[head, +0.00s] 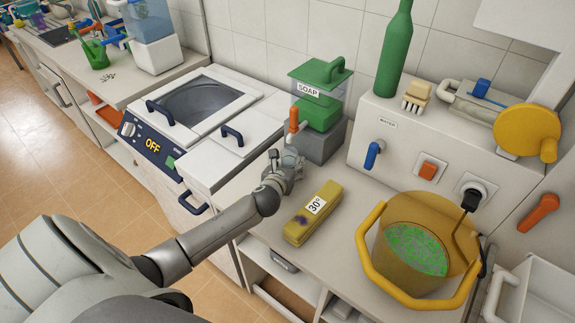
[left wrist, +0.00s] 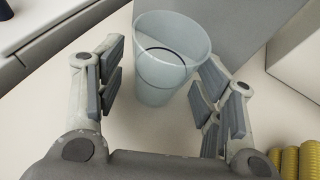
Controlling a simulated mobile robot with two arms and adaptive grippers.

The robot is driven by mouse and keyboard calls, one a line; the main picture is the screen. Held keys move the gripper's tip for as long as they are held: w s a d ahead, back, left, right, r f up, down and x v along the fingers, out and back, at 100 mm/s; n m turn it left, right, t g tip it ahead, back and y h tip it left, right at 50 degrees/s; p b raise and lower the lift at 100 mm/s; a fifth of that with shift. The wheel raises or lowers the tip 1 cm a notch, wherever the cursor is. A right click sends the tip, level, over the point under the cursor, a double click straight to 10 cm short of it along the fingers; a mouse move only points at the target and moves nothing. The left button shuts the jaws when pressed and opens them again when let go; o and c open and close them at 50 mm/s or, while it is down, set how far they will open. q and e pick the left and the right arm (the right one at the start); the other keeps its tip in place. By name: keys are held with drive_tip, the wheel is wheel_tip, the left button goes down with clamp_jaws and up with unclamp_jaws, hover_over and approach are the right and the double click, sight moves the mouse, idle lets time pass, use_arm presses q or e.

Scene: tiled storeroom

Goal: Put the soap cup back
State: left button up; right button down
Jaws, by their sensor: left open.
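The clear, bluish soap cup (left wrist: 165,65) stands upright on the white counter in the left wrist view, and it looks empty. In the head view the cup (head: 293,156) is partly hidden by my left gripper (head: 286,166), in front of the green and grey soap dispenser (head: 318,112) with its orange tap. My left gripper (left wrist: 160,95) is open, with its fingers on either side of the cup's lower part. I see no clear grip on it. My right gripper is not in view.
A yellow box marked 30° (head: 313,212) lies just right of my gripper. A yellow bucket (head: 385,262) with green-speckled contents stands further right. A washing machine (head: 165,150) reading OFF is at left. The water unit (head: 395,150) stands behind.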

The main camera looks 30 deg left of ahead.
use_arm(q)
drive_tip(key=shift+r, duration=0.2)
drive_tip(key=shift+s, duration=0.2)
drive_tip(key=v, duration=1.1)
drive_tip(key=shift+s+d+r, duration=0.15)
drive_tip(key=shift+s, duration=0.05)
drive_tip(key=shift+s, duration=0.1)
